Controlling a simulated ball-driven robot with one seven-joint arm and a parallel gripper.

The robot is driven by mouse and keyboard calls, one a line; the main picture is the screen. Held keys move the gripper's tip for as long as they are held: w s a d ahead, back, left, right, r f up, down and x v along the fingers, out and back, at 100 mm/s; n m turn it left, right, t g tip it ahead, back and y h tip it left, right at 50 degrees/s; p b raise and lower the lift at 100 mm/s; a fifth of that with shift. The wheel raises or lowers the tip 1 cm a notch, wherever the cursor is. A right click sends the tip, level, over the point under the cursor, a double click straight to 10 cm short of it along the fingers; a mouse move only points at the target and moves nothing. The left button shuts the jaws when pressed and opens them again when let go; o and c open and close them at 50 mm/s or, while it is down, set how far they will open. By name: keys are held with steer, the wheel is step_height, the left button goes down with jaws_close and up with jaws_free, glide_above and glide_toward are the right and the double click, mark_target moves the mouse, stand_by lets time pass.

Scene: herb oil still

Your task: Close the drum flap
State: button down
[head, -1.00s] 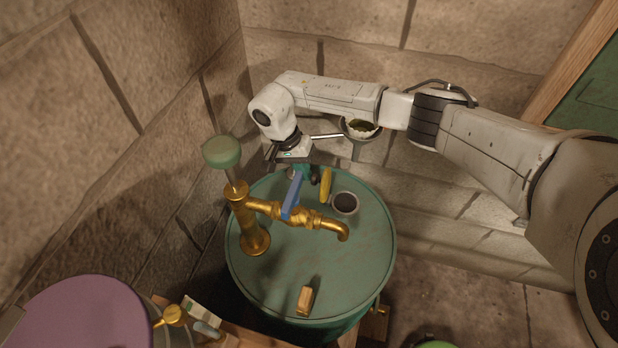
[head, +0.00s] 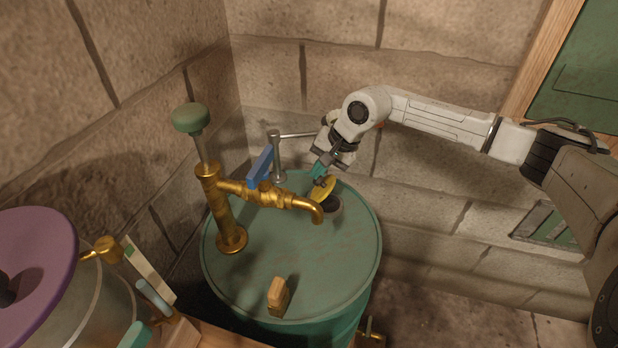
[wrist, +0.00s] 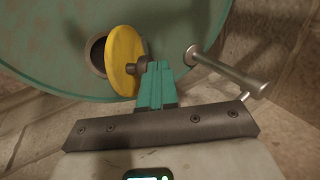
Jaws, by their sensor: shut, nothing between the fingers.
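The drum flap is a yellow round lid (head: 323,189), tilted over the dark round opening (head: 334,208) in the top of the green drum (head: 250,290). In the wrist view the flap (wrist: 123,62) stands on edge beside the opening (wrist: 97,54). My gripper (head: 320,174) has its teal fingers together with nothing between them. In the wrist view the fingertips (wrist: 157,70) are at the back side of the flap, touching it or very close.
A brass tap (head: 270,196) with a blue lever (head: 260,167) and a green-knobbed post (head: 190,118) stand on the drum, left of the flap. A grey metal post with a side bar (head: 276,155) stands behind. A small wooden block (head: 278,294) sits at the front.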

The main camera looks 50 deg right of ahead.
mark_target(333, 181)
steer(key=shift+s+d+f+t+y+b, duration=0.2)
steer(key=shift+s+f+t+b, duration=0.3)
steer(key=shift+b, duration=0.9)
steer(key=shift+s+d+f+t+y+b, duration=0.2)
steer(key=shift+s+f+t+b, duration=0.25)
steer(key=shift+b, duration=0.9)
steer(key=s+t+b, duration=0.1)
steer(key=b, duration=0.3)
steer(key=s+f+t+b, duration=0.1)
steer(key=b, duration=0.2)
steer(key=shift+d+y+b, duration=0.3)
steer(key=shift+y+b, duration=0.1)
steer(key=f+t+b, duration=0.1)
steer(key=b, duration=0.4)
steer(key=s+t+y+b, duration=0.1)
steer(key=t+b, duration=0.1)
steer(key=b, duration=0.3)
steer(key=s+d+f+t+b, duration=0.1)
steer(key=b, duration=0.4)
steer(key=shift+s+f+b, duration=0.25)
steer(key=shift+f+b, duration=0.05)
steer(key=shift+b, duration=0.1)
steer(key=shift+s+t+y+b, duration=0.15)
steer(key=shift+t+y+b, duration=0.2)
steer(key=shift+b, duration=0.6)
steer(key=shift+s+b, duration=0.1)
steer(key=shift+b, duration=0.75)
